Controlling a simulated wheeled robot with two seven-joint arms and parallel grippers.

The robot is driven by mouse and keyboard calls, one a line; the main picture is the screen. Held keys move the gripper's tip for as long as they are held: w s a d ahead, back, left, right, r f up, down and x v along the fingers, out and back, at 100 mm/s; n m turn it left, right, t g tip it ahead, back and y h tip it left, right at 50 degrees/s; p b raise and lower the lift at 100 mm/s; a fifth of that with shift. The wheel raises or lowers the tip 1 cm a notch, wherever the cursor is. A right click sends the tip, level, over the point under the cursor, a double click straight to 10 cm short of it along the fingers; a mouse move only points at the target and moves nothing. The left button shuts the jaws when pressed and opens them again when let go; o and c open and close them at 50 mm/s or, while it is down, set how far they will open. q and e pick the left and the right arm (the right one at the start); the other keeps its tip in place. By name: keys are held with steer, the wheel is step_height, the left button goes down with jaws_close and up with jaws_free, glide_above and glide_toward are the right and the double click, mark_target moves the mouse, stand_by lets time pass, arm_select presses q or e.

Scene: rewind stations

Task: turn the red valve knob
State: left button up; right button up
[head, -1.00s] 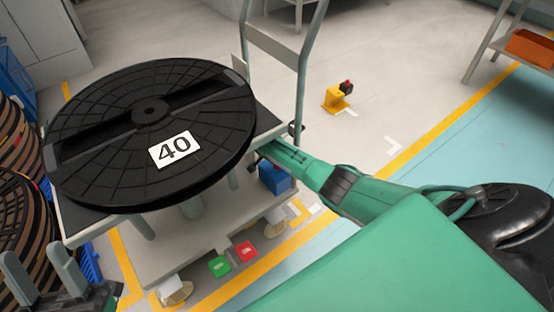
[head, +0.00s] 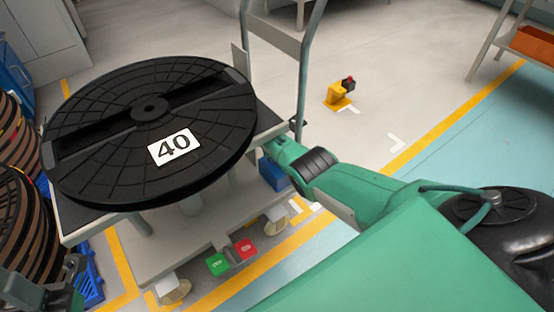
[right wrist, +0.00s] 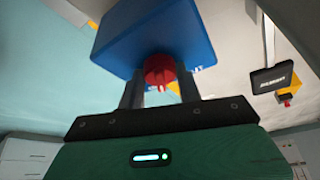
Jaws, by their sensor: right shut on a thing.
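The red valve knob (right wrist: 160,70) is on the front of a blue box (right wrist: 160,35) in the right wrist view. My right gripper (right wrist: 160,85) is shut on the knob, one dark finger on each side of it. In the head view the blue box (head: 272,173) shows partly under the edge of the stand, beside my green right arm. The knob and right fingertips are hidden there. My left gripper (head: 45,280) is at the lower left corner of the head view, partly cut off, with its fingers apart and nothing seen between them.
A large black reel marked 40 (head: 105,125) lies on the grey stand (head: 140,255), above a green button (head: 217,264) and a red button (head: 246,249). Stacked reels (head: 22,225) stand at the left.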

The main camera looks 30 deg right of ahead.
steer(key=shift+o, duration=0.5)
steer(key=shift+s+r+m, duration=0.1)
steer(key=shift+r+m, duration=0.1)
steer(key=shift+m, duration=0.2)
steer(key=shift+d+r, duration=0.1)
steer(key=shift+c, duration=0.3)
